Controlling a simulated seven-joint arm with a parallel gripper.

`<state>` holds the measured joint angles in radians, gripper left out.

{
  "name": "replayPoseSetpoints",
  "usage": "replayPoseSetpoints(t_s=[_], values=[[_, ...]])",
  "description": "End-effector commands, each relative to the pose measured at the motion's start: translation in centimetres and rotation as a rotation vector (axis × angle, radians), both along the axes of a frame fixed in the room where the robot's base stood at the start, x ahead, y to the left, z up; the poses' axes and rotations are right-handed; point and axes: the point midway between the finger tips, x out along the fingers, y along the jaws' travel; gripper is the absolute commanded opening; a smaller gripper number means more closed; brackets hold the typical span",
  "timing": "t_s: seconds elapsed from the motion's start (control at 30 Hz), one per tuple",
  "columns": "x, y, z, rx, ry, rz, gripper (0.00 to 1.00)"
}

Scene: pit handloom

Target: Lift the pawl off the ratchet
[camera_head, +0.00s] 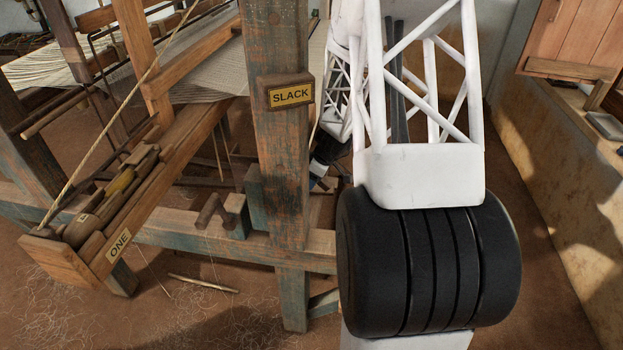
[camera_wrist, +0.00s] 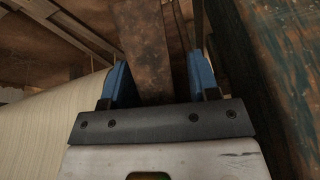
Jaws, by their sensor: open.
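My gripper (camera_wrist: 160,76) is open in the wrist view, with one blue finger on each side of a brown, rusty-looking bar (camera_wrist: 146,38). The bar may be the pawl; I cannot tell for certain. It lies between the fingers with a gap seen on the right side, and whether the left finger touches it is unclear. I cannot make out the ratchet in either view. In the head view my gripper is mostly hidden behind the post and my arm, with only a dark and blue part showing just right of the post.
A worn blue-green wooden post (camera_head: 283,160) carries a SLACK sign (camera_head: 290,94). A pale cloth roll (camera_wrist: 45,115) lies left of my gripper, and a worn timber (camera_wrist: 285,60) stands close on the right.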

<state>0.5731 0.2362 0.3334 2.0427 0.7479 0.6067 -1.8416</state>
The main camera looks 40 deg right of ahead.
Motion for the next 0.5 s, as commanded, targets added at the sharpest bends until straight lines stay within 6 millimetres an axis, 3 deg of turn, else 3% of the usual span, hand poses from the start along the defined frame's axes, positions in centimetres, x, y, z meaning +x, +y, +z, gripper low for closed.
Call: replayPoseSetpoints(t_s=[0.2, 0.5], values=[[0.0, 0.01, -0.01, 0.0, 0.0, 0.0, 0.55], [0.0, 0.01, -0.01, 0.0, 0.0, 0.0, 0.11]])
